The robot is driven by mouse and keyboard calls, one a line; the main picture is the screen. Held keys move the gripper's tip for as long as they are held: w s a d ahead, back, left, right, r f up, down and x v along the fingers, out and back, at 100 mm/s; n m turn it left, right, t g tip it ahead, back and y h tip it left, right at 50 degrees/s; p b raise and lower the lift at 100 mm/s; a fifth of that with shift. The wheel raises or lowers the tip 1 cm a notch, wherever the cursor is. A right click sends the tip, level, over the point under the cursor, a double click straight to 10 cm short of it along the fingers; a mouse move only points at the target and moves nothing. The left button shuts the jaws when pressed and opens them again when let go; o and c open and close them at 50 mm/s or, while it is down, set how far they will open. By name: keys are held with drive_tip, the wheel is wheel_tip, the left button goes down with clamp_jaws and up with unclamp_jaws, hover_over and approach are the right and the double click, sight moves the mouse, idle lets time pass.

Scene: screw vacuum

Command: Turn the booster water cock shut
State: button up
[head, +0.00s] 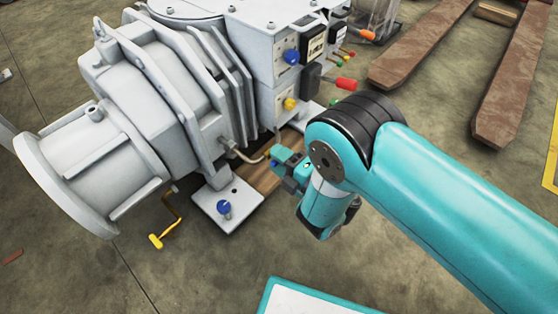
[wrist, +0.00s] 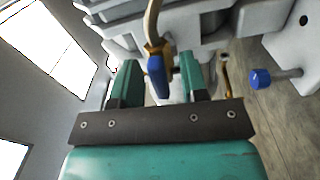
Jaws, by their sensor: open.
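A small cock with a brass body (wrist: 158,48) and a blue handle (wrist: 157,72) sits at the end of a bent pipe, seen in the wrist view. I take it as the booster water cock; no label shows. My gripper (wrist: 159,62) is open, with one teal finger on each side of the blue handle. Gaps show on both sides, so neither finger appears to touch it. In the head view, my gripper (head: 283,158) is at the end of the thin pipe (head: 243,154) from the machine, and the cock is mostly hidden there.
The grey vacuum machine (head: 170,80) stands close on the left. A blue knob (head: 224,207) is on its foot plate, with a yellow-handled crank (head: 167,233) beside it. Red, yellow and blue controls (head: 290,103) are above my gripper. Brown forks (head: 420,45) lie at upper right.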

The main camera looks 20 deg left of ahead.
clamp_jaws()
